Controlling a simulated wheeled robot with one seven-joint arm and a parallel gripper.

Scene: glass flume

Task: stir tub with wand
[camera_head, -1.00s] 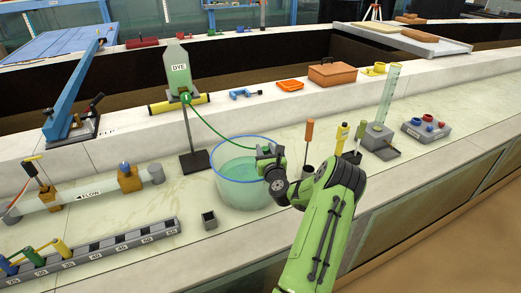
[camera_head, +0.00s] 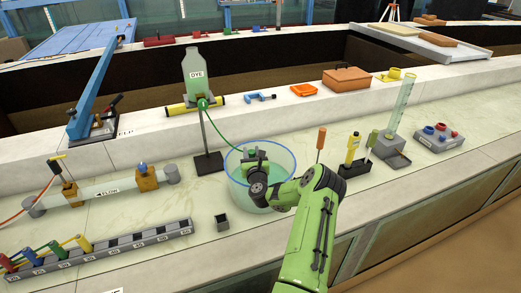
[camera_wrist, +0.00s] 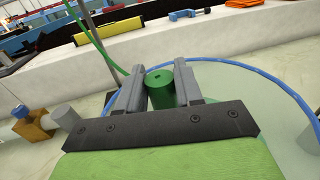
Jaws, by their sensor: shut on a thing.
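The tub (camera_head: 240,196) is a clear round vessel with a blue rim and pale green liquid, standing on the near counter. Its rim also curves around the gripper in the wrist view (camera_wrist: 285,86). My gripper (camera_head: 254,160) is over the tub, inside the rim's outline. In the wrist view my gripper (camera_wrist: 160,88) is shut on a green cylinder (camera_wrist: 161,86), which looks like the top of the wand. The wand's lower part is hidden, so I cannot tell how deep it reaches.
A dye bottle (camera_head: 198,67) on a stand is behind the tub, its green tube leading toward it. A small dark cup (camera_head: 221,222) stands at front left. An orange-handled tool (camera_head: 320,143) and a yellow bottle (camera_head: 352,148) stand at right. The left counter holds a flow channel (camera_head: 110,187).

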